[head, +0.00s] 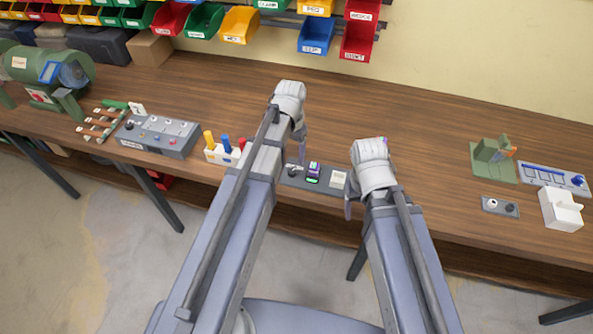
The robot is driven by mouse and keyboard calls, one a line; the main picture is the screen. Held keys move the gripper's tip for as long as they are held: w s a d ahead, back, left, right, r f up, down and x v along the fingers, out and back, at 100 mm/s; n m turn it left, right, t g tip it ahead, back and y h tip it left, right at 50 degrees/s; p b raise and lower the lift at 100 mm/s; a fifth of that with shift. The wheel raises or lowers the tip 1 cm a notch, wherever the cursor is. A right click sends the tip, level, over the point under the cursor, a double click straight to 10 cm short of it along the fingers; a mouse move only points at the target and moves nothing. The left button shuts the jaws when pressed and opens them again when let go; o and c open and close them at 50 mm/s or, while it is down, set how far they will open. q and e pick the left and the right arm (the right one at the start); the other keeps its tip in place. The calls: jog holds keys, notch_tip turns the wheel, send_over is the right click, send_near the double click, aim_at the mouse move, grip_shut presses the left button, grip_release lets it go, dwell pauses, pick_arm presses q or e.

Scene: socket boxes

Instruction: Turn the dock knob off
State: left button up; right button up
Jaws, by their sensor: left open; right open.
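A dark grey panel (325,185) lies near the front edge of the table between my two arms; it appears to be the dock. On its left part is a small dark knob (293,171) with a light mark; its setting is too small to read. A module with a purple top and glowing green front (313,172) sits in the middle, and a pale label plate (338,180) is at the right. My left gripper (302,158) is open and points down just behind the knob. My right gripper (348,208) is open at the panel's right end, partly hidden by its wrist.
A grey control box (158,137) and a holder with yellow, blue and red pegs (224,152) stand to the left. A green fixture (492,160), a small grey panel (500,206) and a white block (561,210) stand at the right. The table (430,130) behind my grippers is clear.

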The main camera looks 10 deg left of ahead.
aim_at(292, 170)
pick_arm(q)
jog(key=shift+s+f+b, duration=0.1)
jog(key=shift+f+b, duration=0.5)
jog(key=shift+f, duration=0.1)
notch_tip(292, 170, down, 6)
jog(key=b, duration=0.6)
jog(key=shift+f, duration=0.1)
jog(key=shift+c, duration=0.3)
grip_shut()
